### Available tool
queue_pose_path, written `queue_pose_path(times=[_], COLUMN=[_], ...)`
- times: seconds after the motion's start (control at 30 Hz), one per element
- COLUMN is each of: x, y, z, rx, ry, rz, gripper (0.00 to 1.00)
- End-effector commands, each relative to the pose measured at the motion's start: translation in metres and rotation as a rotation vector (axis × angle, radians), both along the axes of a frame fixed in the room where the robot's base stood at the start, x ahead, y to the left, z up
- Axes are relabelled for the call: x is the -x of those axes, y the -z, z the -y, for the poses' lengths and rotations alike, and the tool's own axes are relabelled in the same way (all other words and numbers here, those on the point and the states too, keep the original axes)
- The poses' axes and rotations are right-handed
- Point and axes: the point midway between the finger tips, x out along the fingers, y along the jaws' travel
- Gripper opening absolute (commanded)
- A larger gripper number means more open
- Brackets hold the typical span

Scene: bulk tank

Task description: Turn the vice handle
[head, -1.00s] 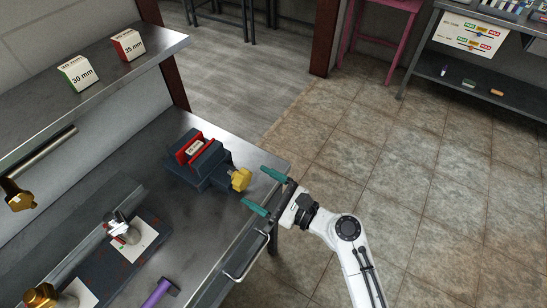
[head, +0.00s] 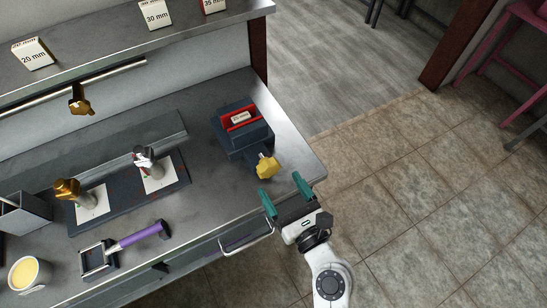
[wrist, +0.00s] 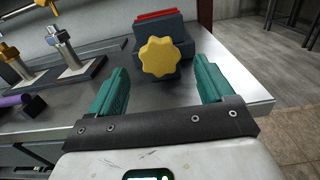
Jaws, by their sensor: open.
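The vice (head: 243,135) is dark blue-grey with red jaws and stands on the metal bench near its right end. A small pale labelled block (head: 240,118) sits between the jaws. The vice handle (head: 266,167) is a yellow lobed knob on the vice's front side. In the wrist view the handle (wrist: 159,57) faces me, ahead of and between the fingers. My gripper (head: 286,194) has green fingers, spread wide and empty, just short of the handle at the bench's front edge. The fingers also frame the wrist view (wrist: 160,88). Nothing touches the handle.
Left of the vice are a dark mat (head: 125,190) with metal fittings, a purple-handled tool (head: 140,235) and a cup (head: 28,273). A shelf (head: 110,45) with labelled boxes runs behind. A drawer handle (head: 247,238) juts from the bench front.

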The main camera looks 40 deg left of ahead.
Motion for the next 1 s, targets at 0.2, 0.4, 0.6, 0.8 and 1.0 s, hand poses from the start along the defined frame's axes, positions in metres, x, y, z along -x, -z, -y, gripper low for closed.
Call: queue_pose_path(times=[0.2, 0.4, 0.6, 0.8, 1.0], x=[-0.016, -0.027, -0.032, -0.033, -0.033], y=[-0.002, -0.001, -0.001, 0.000, 0.000], z=[-0.039, -0.066, -0.078, -0.079, -0.079], rx=[-0.002, -0.001, -0.001, 0.000, 0.000], ry=[-0.001, 0.000, 0.001, 0.002, 0.001], rz=[0.001, 0.000, 0.001, 0.001, 0.001], gripper=[0.81, 0.81, 0.81, 0.81, 0.71])
